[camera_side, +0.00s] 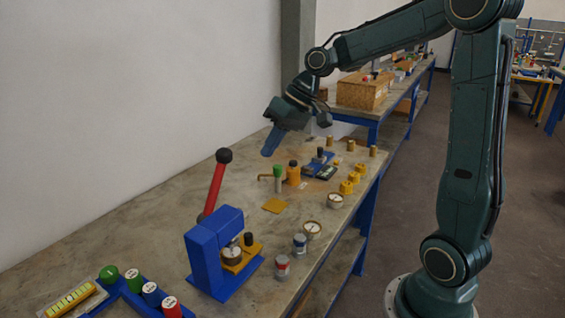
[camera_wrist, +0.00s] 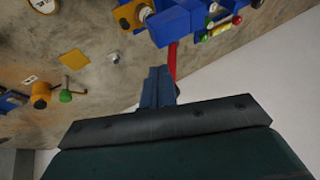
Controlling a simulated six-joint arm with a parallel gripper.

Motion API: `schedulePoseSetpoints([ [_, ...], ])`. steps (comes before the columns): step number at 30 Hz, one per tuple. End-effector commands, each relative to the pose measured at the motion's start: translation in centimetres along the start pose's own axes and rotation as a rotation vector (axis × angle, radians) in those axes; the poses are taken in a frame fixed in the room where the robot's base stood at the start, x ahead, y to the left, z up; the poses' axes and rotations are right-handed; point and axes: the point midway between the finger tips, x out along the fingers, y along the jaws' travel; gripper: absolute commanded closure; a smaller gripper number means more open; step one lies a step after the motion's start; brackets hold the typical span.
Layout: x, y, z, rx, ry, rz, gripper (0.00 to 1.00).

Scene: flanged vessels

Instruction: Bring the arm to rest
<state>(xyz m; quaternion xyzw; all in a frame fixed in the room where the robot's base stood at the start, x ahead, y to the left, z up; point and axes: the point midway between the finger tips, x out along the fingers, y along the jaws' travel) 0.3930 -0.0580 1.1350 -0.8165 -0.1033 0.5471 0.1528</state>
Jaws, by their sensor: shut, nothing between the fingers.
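My gripper (camera_side: 271,141) hangs in the air above the far part of the workbench (camera_side: 130,232), tilted down and to the left. Its blue fingers are together with nothing between them. In the wrist view the shut fingers (camera_wrist: 158,84) point toward the bench. They overlap the red lever in that picture, but the side view shows them well apart from it. My gripper touches nothing that I can see.
A blue press (camera_side: 205,255) with a red lever (camera_side: 215,185) stands at the near part of the bench. A green-topped tool (camera_side: 277,178), an orange bottle (camera_side: 293,173) and several small vessels stand beyond it. A wall runs along the left. The air around my gripper is clear.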

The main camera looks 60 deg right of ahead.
Motion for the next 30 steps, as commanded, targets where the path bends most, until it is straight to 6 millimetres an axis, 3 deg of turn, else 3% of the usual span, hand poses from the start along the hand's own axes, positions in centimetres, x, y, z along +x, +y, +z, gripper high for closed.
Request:
schedulePoseSetpoints([
  [6, -1.8, -3.3, 3.3, -0.050, 0.007, 0.084, 1.00],
  [15, -4.1, -6.0, 8.6, -0.103, 0.028, 0.187, 1.00],
  [22, -5.5, -6.9, 13.1, -0.133, 0.053, 0.252, 1.00],
  [30, -6.7, -6.5, 18.0, -0.154, 0.085, 0.311, 1.00],
])
